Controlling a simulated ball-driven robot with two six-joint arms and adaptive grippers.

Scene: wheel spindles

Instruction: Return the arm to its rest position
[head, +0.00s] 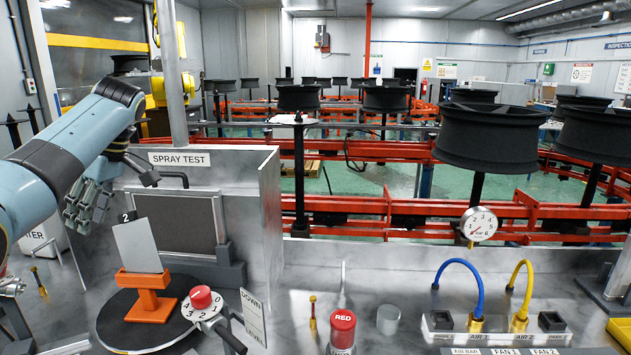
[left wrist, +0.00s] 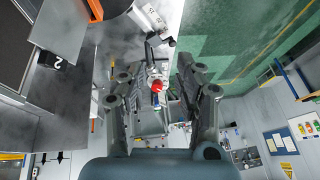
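My left arm comes in from the left in the head view. Its left gripper (head: 80,212) hangs in the air left of the spray test booth (head: 178,222), with its fingers pointing down. In the left wrist view the two fingers of the left gripper (left wrist: 160,68) stand apart with nothing between them. Beyond the gap a red knob or cap (left wrist: 157,86) shows, well away from the fingers.
Below and right of the gripper, an orange stand (head: 150,305) holds a grey plate (head: 137,246) marked 2 on a dark turntable (head: 112,331). A red-knobbed dial (head: 201,298) stands beside it. Black wheels on spindles (head: 490,135) line the orange conveyor behind the bench.

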